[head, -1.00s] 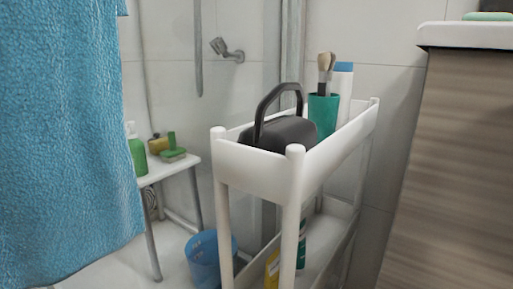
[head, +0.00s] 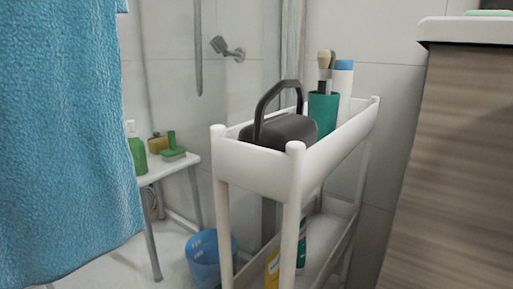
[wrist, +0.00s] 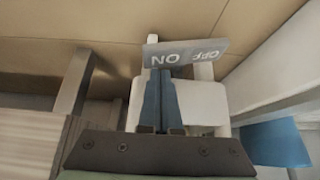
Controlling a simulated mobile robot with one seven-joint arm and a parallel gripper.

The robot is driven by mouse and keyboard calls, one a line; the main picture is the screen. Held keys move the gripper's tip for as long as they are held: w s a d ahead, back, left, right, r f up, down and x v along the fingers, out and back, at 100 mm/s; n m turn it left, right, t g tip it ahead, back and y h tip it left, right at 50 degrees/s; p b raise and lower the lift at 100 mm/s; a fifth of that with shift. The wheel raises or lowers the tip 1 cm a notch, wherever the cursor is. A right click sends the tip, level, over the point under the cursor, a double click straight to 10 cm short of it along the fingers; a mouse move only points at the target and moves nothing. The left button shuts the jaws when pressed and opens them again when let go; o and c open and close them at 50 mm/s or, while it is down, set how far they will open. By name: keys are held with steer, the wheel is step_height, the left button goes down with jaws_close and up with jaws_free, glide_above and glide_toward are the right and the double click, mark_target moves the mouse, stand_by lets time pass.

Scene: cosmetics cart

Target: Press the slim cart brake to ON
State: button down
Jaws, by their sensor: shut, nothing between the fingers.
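The slim white cart (head: 255,165) stands in the middle of the head view, upright, with its lower end cut off by the frame. In the wrist view a grey label plate (wrist: 187,52) carries ON and OFF, upside down. A white block (wrist: 205,103), perhaps the brake rocker, lies below the plate in the picture, partly hidden by my fingers. My gripper (wrist: 160,73) is shut and empty, its dark blue fingers over the ON side of the block. I cannot tell whether they touch it or how the brake is set. My gripper is not in the head view.
A blue towel (head: 65,130) hangs at the left. The cart's top tier holds a dark bag (head: 280,130) and a green cup (head: 322,113).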

steer(key=shift+f+b, duration=0.8)
steer(key=shift+f, duration=0.25)
steer(key=shift+r, duration=0.1)
step_height(320, 180, up, 7)
steer(key=p, duration=0.7)
stand_by(0.3)
